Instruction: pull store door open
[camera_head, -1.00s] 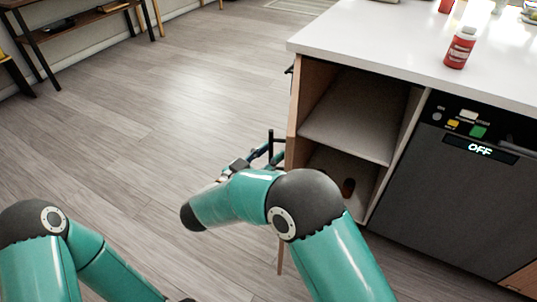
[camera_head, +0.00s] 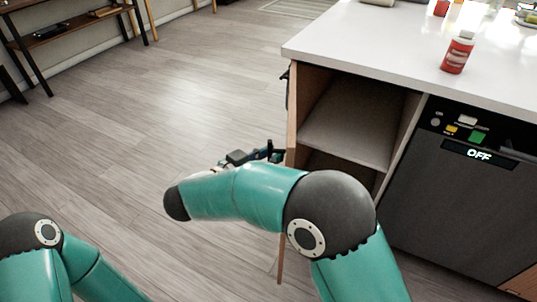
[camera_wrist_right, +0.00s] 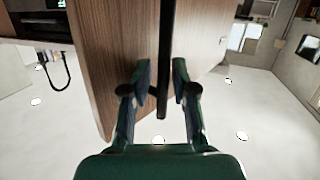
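The store door (camera_head: 291,120) is a wooden panel at the left end of the island, seen nearly edge-on. It stands open, with the shelf (camera_head: 350,130) inside the compartment showing. In the right wrist view the wooden door (camera_wrist_right: 105,60) fills the middle, and its black bar handle (camera_wrist_right: 167,50) runs down between my fingers. My right gripper (camera_wrist_right: 161,75) is open around the handle, with a gap on both sides. In the head view the right gripper (camera_head: 262,153) is beside the door's outer face, partly hidden by my arm. My left gripper is out of view.
The white countertop (camera_head: 400,45) holds a red and white bottle (camera_head: 457,52). A dark dishwasher (camera_head: 460,200) with an OFF display is right of the compartment. Open wooden floor (camera_head: 150,120) lies to the left. A shelf unit (camera_head: 70,28) stands at the far left.

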